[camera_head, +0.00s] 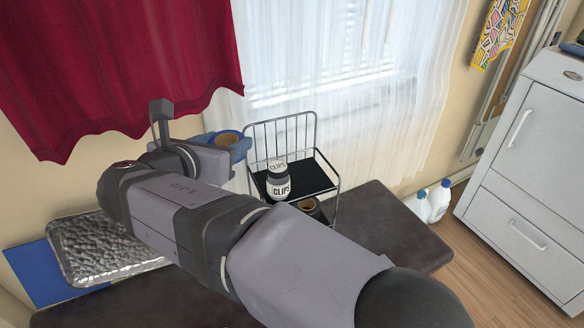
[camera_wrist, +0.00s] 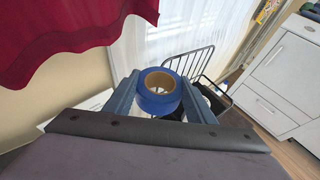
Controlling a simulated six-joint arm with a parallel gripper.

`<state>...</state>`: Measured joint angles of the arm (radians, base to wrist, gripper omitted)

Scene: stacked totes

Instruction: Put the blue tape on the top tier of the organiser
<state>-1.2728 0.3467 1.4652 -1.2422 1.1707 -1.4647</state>
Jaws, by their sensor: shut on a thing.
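The blue tape (camera_head: 228,138) is a roll with a tan core, held at the end of my gripper (camera_head: 222,143). In the wrist view the blue tape (camera_wrist: 158,92) sits between the two blue-grey fingers of my gripper (camera_wrist: 160,98), which is shut on it. The organiser (camera_head: 293,172) is a wire-framed stand with black tiers, to the right of the tape. Its top tier holds a jar labelled CLIPS (camera_head: 279,184). A tape roll (camera_head: 309,207) shows on the lower tier. In the wrist view the organiser (camera_wrist: 192,62) is behind and right of the tape, partly hidden.
A crinkled silver tray (camera_head: 95,250) and a blue sheet (camera_head: 40,272) lie at the left of the dark table (camera_head: 395,225). Curtains hang behind. White bottles (camera_head: 434,203) and a grey cabinet (camera_head: 530,150) stand at the right. The top tier has bare room right of the jar.

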